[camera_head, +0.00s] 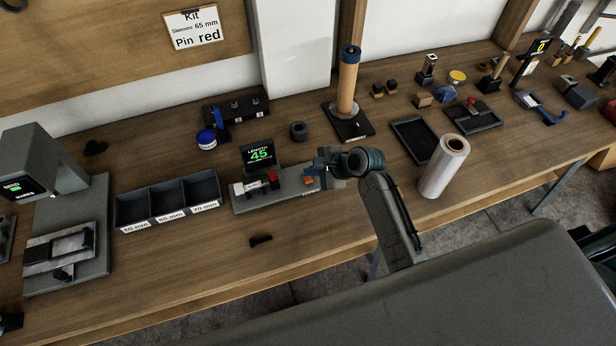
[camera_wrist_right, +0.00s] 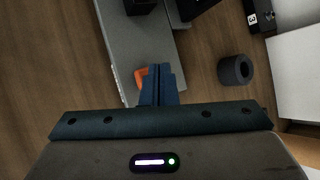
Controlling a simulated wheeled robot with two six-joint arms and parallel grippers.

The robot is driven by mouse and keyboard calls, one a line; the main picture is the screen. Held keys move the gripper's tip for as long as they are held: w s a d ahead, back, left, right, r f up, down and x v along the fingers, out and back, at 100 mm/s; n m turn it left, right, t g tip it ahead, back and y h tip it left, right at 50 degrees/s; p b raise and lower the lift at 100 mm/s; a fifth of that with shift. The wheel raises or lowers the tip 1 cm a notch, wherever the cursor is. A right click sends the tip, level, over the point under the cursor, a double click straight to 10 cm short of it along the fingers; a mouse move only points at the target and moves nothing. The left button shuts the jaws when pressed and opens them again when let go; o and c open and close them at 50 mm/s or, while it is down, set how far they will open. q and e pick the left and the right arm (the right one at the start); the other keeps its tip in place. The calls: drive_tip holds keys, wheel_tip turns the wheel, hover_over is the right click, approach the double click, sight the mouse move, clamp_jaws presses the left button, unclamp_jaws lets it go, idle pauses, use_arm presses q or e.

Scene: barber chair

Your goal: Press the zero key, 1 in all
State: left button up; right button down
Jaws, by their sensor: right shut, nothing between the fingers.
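The length gauge (camera_head: 245,203) is a grey bar on the bench with a small display (camera_head: 260,155) reading 45. An orange-red key (camera_head: 308,181), apparently the zero key, sits near the gauge's right end. My right gripper (camera_head: 320,168) is over that end, with its blue fingers shut and empty. In the right wrist view the shut fingertips (camera_wrist_right: 157,80) are just beside the orange key (camera_wrist_right: 141,77) and hide part of it. I cannot tell whether they touch it. A red part (camera_head: 271,175) stands on the gauge further left. My left gripper is not in view.
A three-part sleeve bin (camera_head: 168,203) stands left of the gauge. A white roll (camera_head: 444,166) stands right of my right arm. A dark ring (camera_head: 298,131) is behind the gauge, also in the wrist view (camera_wrist_right: 236,70). A small black piece (camera_head: 260,240) lies in front.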

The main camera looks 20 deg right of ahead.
sight(312, 180)
drive_tip(key=shift+f, duration=0.1)
drive_tip(key=shift+f, duration=0.15)
drive_tip(key=shift+f, duration=0.55)
idle(0.9)
drive_tip(key=shift+r+p, duration=0.95)
drive_tip(key=shift+p, duration=0.55)
wheel_tip(312, 180, up, 5)
drive_tip(key=p, duration=0.5)
drive_tip(key=shift+p, duration=0.4)
